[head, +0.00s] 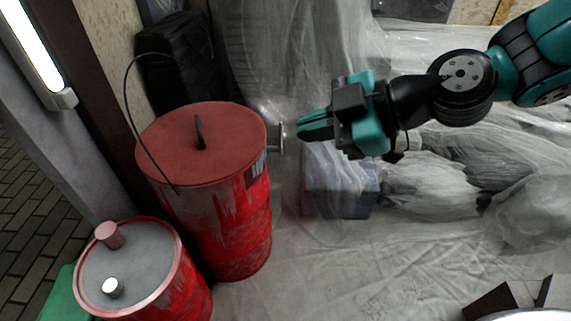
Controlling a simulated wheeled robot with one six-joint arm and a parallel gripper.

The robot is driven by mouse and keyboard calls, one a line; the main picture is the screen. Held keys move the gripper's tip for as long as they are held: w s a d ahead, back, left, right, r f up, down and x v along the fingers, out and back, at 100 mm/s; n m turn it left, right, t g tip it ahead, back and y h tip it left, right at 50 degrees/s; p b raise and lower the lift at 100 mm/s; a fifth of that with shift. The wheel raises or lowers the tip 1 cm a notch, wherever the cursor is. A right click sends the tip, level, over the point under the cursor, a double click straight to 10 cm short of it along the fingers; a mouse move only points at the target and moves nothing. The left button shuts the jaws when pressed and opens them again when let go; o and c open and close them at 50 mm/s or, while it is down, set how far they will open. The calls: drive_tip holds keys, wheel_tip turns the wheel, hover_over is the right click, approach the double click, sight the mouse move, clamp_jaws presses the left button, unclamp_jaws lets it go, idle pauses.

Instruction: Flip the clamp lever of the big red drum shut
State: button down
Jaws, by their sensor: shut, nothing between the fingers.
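The big red drum (220,220) stands upright at the left of the middle, with its red lid (172,140) on top. A dark upright handle (200,133) is on the lid. A small grey metal piece, apparently the clamp lever (276,138), sticks out from the drum's right side just below the rim. My gripper (300,130) comes in from the right with its teal fingers shut and empty. Its tips are just right of the grey piece, with a small gap seen between them. I cannot tell the gap in depth.
A smaller red drum (135,260) with a grey top stands in front at the left. A thin dark wire (126,88) arcs over the big drum's left side. A bluish box (340,190) under plastic lies below my gripper. Sheeted floor (350,270) is clear in front.

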drive_tip(key=w+d+f+n+t+b, duration=0.1)
drive_tip(key=w+f+t+b, duration=0.3)
drive_tip(key=f, duration=0.5)
drive_tip(key=w+d+f+n+t+b, duration=0.1)
drive_tip(key=w+f+n+t+b, duration=0.2)
drive_tip(key=f, duration=0.7)
drive_tip(key=w+t+b, duration=0.2)
drive_tip(key=w+b, duration=0.2)
drive_tip(key=w, duration=0.1)
drive_tip(key=shift+w+d, duration=0.35)
drive_tip(key=w+d+p+x, duration=0.2)
drive_tip(key=p+x, duration=0.3)
drive_tip(key=x, duration=0.7)
drive_tip(key=shift+w+a+f, duration=0.25)
drive_tip(key=shift+f, duration=0.15)
drive_tip(key=shift+w+d+r+h+p, duration=0.1)
drive_tip(key=shift+h+p, duration=0.2)
